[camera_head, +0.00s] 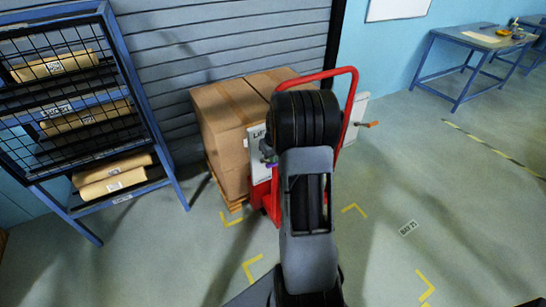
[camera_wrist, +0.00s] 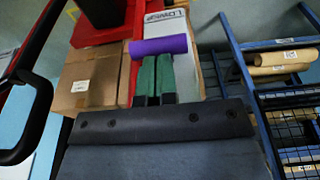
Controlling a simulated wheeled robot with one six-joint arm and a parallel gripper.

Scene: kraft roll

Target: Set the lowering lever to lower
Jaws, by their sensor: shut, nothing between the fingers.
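A red pallet truck (camera_head: 331,73) stands in front of stacked cartons, with white panels on it. One panel (camera_head: 258,142) carries lettering, partly hidden by my arm. A purple cylindrical grip, which looks like the lowering lever's handle, shows beside my gripper (camera_head: 267,154) in the head view. In the wrist view the purple grip (camera_wrist: 158,45) lies crosswise just beyond the green fingertips of my gripper (camera_wrist: 154,60). The fingers are shut together with nothing between them. I cannot tell whether they touch the grip. Lettering like "LOWER" shows on the white panel (camera_wrist: 168,20) behind it.
Cartons (camera_head: 220,115) stand on a wooden pallet against the shutter. A blue mesh rack (camera_head: 130,75) with kraft rolls is at the left. An orange-tipped handle (camera_head: 372,125) sticks out on the truck's right side. The floor at right is open up to a blue table (camera_head: 478,38).

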